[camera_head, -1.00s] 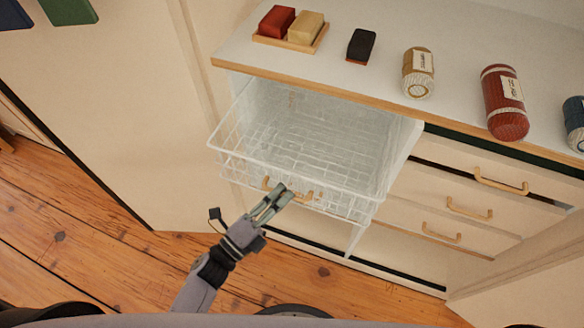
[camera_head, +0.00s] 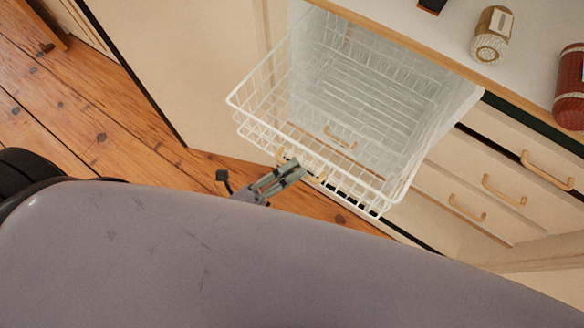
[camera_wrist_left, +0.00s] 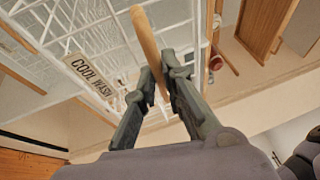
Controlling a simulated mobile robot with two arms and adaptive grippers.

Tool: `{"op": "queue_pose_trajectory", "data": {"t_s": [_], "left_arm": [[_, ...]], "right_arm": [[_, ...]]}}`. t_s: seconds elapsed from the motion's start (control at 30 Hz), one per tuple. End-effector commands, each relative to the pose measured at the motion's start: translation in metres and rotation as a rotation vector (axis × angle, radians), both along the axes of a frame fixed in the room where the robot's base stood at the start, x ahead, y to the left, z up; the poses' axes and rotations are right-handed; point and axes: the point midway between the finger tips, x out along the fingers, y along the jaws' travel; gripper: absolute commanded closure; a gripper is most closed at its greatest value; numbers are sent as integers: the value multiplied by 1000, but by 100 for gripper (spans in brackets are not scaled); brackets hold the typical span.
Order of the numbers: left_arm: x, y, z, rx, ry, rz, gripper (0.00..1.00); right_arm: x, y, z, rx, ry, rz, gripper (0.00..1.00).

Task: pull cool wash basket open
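The cool wash basket (camera_head: 240,113) is a white wire basket standing well out of its opening in the cabinet. It looks empty. In the left wrist view its wire front (camera_wrist_left: 60,25) carries a tag reading "COOL WASH" (camera_wrist_left: 90,75). A wooden bar handle (camera_wrist_left: 147,40) is on its front; in the head view the handle (camera_head: 281,156) is partly covered by my gripper. My left gripper (camera_head: 297,168) is at this handle. In the left wrist view my left gripper (camera_wrist_left: 160,75) has its fingers closed on either side of the bar. My right gripper does not show.
Closed drawers with wooden handles (camera_head: 503,190) are right of the basket. The countertop (camera_head: 400,18) above holds a tan jar (camera_head: 492,35) and a red jar (camera_head: 570,90). Wooden floor (camera_head: 60,110) lies open at the left. My own grey body fills the lower picture.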

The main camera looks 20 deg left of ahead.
Motion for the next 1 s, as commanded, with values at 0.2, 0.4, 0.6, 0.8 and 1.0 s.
{"op": "queue_pose_trajectory", "data": {"t_s": [0.2, 0.4, 0.6, 0.8, 1.0], "left_arm": [[0, 0, -1, 1, 2, 1, 76], [0, 0, 0, 1, 1, 0, 70], [-1, 1, -1, 0, 1, 1, 70], [-20, 18, -6, 3, 5, 0, 70], [-53, 46, -14, 3, 5, -1, 70]], "right_arm": [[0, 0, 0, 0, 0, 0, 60], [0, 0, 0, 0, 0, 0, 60], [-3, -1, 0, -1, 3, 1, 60], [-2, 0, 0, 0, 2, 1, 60], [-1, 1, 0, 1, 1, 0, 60]]}}
